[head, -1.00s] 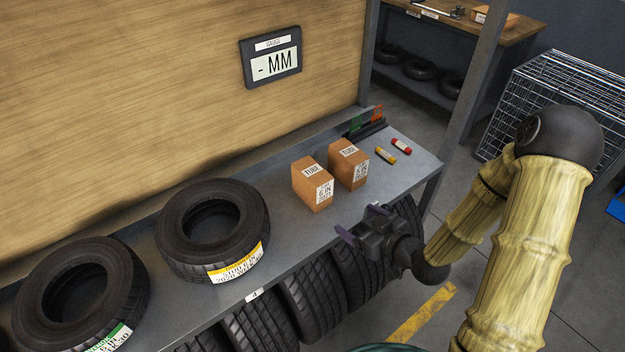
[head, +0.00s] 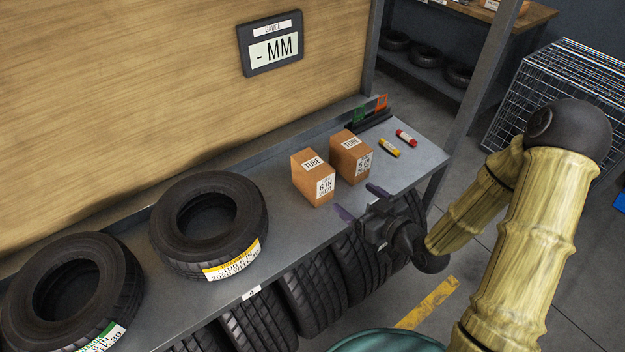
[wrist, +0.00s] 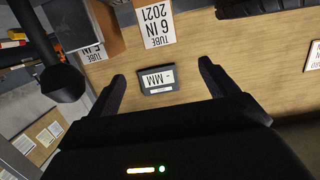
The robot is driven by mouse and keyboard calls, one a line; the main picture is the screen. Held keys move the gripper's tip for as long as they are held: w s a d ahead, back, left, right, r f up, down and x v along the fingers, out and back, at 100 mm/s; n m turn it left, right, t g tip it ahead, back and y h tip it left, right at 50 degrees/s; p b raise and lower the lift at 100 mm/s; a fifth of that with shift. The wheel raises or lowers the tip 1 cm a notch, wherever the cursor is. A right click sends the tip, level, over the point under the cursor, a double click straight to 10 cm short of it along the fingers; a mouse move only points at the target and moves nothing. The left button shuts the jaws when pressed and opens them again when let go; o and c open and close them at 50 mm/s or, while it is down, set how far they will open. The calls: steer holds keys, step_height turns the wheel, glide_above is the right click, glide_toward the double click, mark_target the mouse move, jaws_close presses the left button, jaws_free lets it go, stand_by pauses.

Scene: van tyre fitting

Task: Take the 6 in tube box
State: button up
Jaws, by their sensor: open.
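The 6 in tube box (head: 313,178) is a brown carton with white labels, standing upright on the grey shelf. In the wrist view its label (wrist: 155,24) reads TUBE 6 IN 2021, upside down at the top. A similar box (head: 350,157) stands to its right, and its label in the wrist view (wrist: 92,53) reads 5 IN. My gripper (head: 360,201) is open and empty at the shelf's front edge, in front of the boxes and apart from them. In the wrist view my gripper (wrist: 163,70) has its fingers spread, with the 6 in label beyond them.
The grey shelf (head: 285,228) also carries two tyres (head: 208,222) (head: 72,295) on the left. A yellow tube (head: 389,148) and a red tube (head: 406,137) lie right of the boxes. A gauge display (head: 270,44) hangs on the wooden back panel. More tyres stand under the shelf.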

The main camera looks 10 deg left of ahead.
mark_target(327, 177)
steer(key=w+a+b, duration=0.1)
steer(key=b, duration=0.3)
steer(key=shift+w+f+b, duration=0.15)
steer(key=shift+f+b, duration=0.25)
steer(key=shift+a+b, duration=0.2)
steer(key=shift+b, duration=0.4)
steer(key=p+x, duration=0.2)
steer(key=x, duration=0.7)
steer(key=shift+w+a+r, duration=0.1)
steer(key=shift+w+r, duration=0.05)
steer(key=shift+w+a, duration=0.15)
steer(key=p+x, duration=0.1)
steer(key=x, duration=0.4)
steer(key=shift+a, duration=0.2)
steer(key=shift+c, duration=0.3)
